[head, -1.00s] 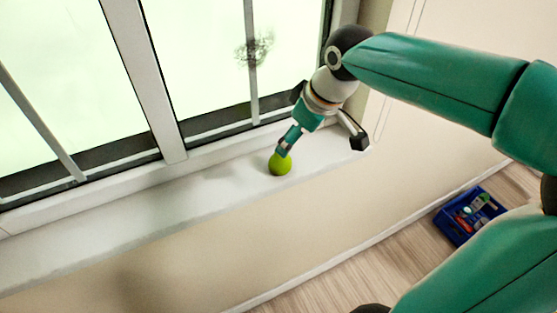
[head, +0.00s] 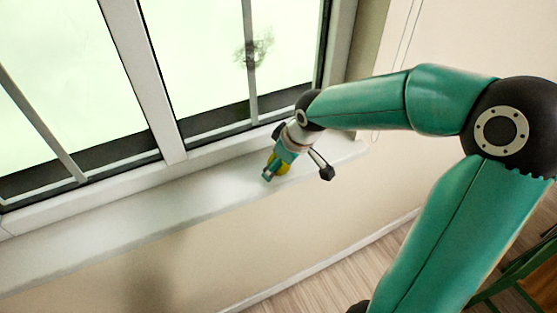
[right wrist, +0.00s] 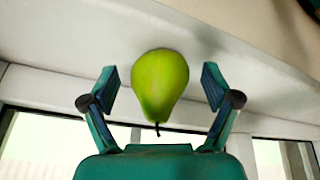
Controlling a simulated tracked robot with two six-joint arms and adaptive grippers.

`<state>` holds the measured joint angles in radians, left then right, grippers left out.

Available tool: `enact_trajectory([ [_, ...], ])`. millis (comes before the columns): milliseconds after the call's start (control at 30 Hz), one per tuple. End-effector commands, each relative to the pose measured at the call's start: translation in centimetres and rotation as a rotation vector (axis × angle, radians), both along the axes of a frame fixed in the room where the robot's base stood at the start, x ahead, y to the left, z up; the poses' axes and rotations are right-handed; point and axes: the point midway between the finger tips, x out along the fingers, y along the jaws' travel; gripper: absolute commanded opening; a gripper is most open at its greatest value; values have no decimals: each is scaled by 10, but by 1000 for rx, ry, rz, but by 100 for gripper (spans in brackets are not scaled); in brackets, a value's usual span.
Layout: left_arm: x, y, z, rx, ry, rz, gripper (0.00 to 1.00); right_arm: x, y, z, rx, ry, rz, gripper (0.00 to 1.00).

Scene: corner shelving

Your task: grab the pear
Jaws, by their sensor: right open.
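The green pear (right wrist: 160,82) sits on the white windowsill (head: 150,210), with its stem towards my palm in the right wrist view. In the head view the pear (head: 283,167) shows yellowish and is partly hidden behind a finger of my right gripper (head: 297,174). In the right wrist view the right gripper (right wrist: 159,88) is open, with one finger on each side of the pear and a gap on both sides. My left gripper is not in view.
A window (head: 205,60) with a light frame rises right behind the sill. A beige wall (head: 200,260) drops below the sill to a wooden floor (head: 330,285). The sill left of the pear is clear. A dark green object (head: 525,265) shows at the lower right.

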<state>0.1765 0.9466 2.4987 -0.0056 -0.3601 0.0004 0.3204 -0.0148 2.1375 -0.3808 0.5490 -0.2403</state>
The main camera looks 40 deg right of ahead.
Motion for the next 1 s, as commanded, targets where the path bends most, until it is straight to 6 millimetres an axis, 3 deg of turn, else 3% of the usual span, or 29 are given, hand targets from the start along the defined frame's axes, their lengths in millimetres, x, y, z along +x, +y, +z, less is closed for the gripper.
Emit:
enact_trajectory([
  [167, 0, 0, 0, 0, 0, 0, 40, 0, 0, 0, 0, 0, -1, 88],
  [567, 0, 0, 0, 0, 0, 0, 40, 0, 0, 0, 0, 0, -1, 23],
  [1000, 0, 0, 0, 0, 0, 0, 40, 0, 0, 8, -1, -2, 0, 21],
])
